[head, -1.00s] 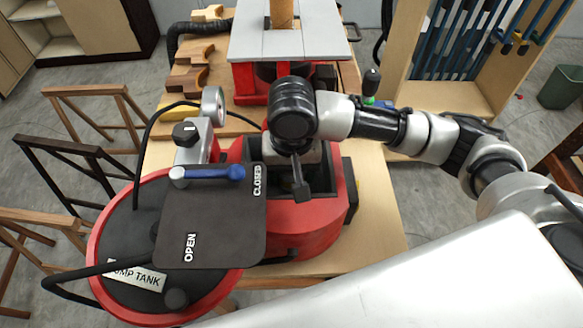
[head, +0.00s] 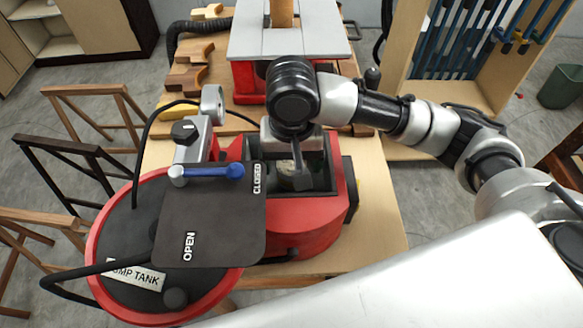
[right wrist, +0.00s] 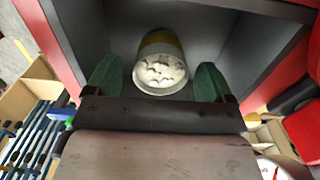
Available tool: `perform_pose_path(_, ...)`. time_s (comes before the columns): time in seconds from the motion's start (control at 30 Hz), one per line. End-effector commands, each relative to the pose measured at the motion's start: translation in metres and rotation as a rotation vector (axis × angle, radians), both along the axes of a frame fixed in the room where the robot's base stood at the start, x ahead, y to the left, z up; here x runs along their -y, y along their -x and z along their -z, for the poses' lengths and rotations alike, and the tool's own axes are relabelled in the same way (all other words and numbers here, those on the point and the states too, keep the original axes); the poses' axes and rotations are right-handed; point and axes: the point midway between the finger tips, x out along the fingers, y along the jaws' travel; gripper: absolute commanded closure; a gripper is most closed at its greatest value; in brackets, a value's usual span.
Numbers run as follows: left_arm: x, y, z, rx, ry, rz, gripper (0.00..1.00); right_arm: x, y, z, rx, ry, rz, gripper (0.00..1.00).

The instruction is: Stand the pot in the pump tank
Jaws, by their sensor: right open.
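The pump tank is a red round vessel with a dark top (head: 125,215) and a "PUMP TANK" label, joined to a red square-mouthed housing (head: 300,222). The pot (right wrist: 160,62), with white lumpy contents and a tan side, stands inside the dark-walled opening in the right wrist view. In the head view it shows only in part, behind my gripper. My right gripper (head: 299,172) reaches down into the opening. Its two green fingers are open, one on each side of the pot's rim, with small gaps visible. My left gripper is not in view.
A dark plate (head: 212,225) marked OPEN and CLOSED, with a blue lever (head: 215,171), lies left of the opening. A gauge (head: 212,104) and black hoses stand behind it. A grey-topped machine (head: 290,42) is at the back. Bare table (head: 378,215) shows on the right.

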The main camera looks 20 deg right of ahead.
Motion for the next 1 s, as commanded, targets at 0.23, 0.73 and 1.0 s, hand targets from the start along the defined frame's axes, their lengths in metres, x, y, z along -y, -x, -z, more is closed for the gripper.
perform_pose_path(0.23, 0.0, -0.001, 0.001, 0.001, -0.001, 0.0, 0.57, 0.0, -0.001, -0.057, 0.007, 0.001, -0.001, 0.17)
perform_pose_path(0.73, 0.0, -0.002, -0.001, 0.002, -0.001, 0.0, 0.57, -0.001, 0.0, -0.091, -0.001, 0.0, 0.0, 0.17)
perform_pose_path(1.0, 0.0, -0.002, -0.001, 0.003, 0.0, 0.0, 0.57, -0.001, 0.0, -0.09, -0.001, 0.0, 0.0, 0.17)
